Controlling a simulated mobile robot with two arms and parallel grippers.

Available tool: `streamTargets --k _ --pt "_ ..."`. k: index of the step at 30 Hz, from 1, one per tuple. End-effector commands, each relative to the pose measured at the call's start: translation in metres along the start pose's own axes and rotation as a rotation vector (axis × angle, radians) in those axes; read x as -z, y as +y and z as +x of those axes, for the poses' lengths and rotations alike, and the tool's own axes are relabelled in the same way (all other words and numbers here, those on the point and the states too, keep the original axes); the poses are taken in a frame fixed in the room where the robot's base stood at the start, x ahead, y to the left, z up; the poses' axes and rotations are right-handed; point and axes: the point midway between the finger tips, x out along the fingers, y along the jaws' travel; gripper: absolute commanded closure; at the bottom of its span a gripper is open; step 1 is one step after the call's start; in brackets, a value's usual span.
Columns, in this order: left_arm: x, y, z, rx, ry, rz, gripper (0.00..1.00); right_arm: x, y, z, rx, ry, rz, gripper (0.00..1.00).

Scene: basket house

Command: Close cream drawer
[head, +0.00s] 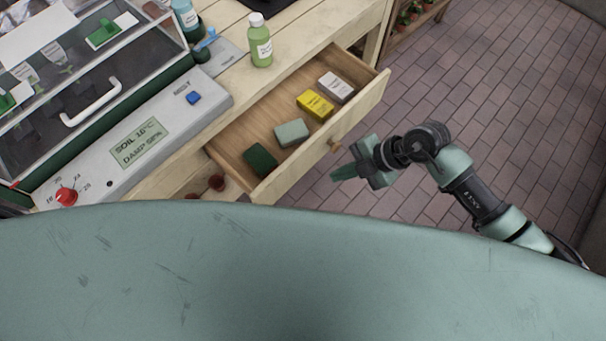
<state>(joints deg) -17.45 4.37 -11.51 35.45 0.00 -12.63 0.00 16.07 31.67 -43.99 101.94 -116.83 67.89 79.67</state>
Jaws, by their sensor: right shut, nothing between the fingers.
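The cream drawer (325,143) stands pulled out from the cream wooden bench (300,40). It holds a dark green block (260,159), a pale green block (292,132), a yellow box (315,105) and a white box (336,87). A round wooden knob (335,145) sits on its front panel. My right gripper (340,174) is shut and empty, just in front of the drawer front near the knob. I cannot tell if it touches the drawer. My left gripper is not in view.
A green bottle (260,42) stands on the bench beside the drawer opening. A control box (140,142) with a red dial and a glass-lidded case (90,75) are at the left. Brick floor (480,100) at the right is clear. My own pale green body fills the bottom.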

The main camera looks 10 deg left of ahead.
Motion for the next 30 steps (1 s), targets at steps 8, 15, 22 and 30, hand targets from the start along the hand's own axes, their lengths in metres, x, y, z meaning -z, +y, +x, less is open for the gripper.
streamTargets --k 8,15,22,30 --pt "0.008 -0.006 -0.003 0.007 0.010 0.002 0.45 0.002 0.000 0.036 0.001 0.005 0.015 1.00" --pt "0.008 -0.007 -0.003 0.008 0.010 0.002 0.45 0.001 0.000 0.089 0.001 0.003 0.013 1.00" --pt "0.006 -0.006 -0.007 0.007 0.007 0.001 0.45 0.001 0.023 0.111 -0.001 0.001 0.010 1.00" --pt "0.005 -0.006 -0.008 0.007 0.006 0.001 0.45 0.000 0.035 0.119 0.001 0.001 0.009 1.00"
